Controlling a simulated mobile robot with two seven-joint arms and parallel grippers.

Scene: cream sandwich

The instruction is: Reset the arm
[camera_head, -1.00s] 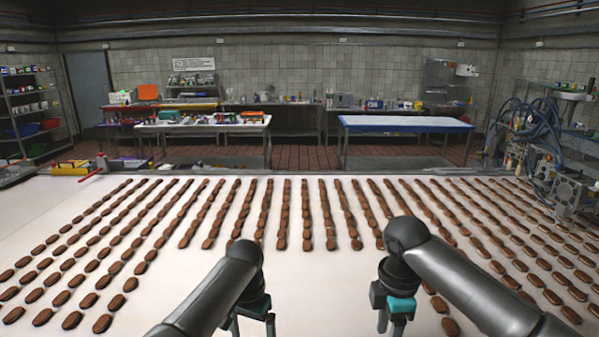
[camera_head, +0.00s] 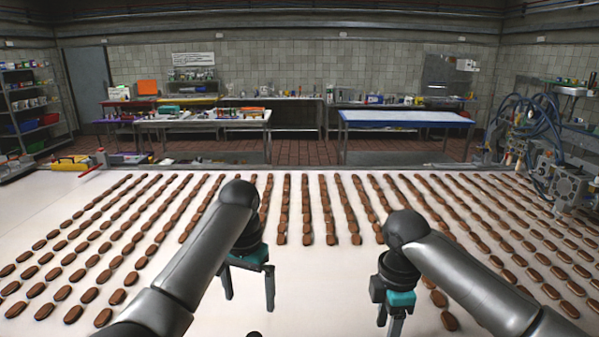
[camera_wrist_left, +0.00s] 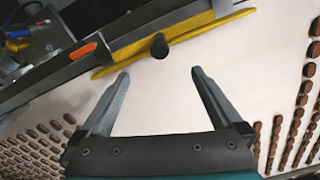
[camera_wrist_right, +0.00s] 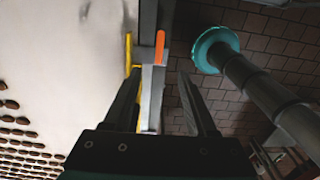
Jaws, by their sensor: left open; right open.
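My left gripper (camera_head: 249,302) is open and empty over a bare strip of the white table (camera_head: 330,290), fingers pointing down. In the left wrist view its two fingers (camera_wrist_left: 160,76) are spread with nothing between them; a dark knob shows beyond the tips. My right gripper (camera_head: 389,324) is low at the front, partly hidden by its own wrist and cut by the bottom edge. The right wrist view shows its fingers (camera_wrist_right: 158,76) apart and empty, with a machine edge and an orange handle (camera_wrist_right: 161,47) beyond them.
Long rows of brown sandwich cookies (camera_head: 331,212) cover the table's far part and both sides. The front middle is clear. A yellow-edged rail (camera_wrist_left: 180,38) runs along the near edge. A machine with blue hoses (camera_head: 540,130) stands at the right.

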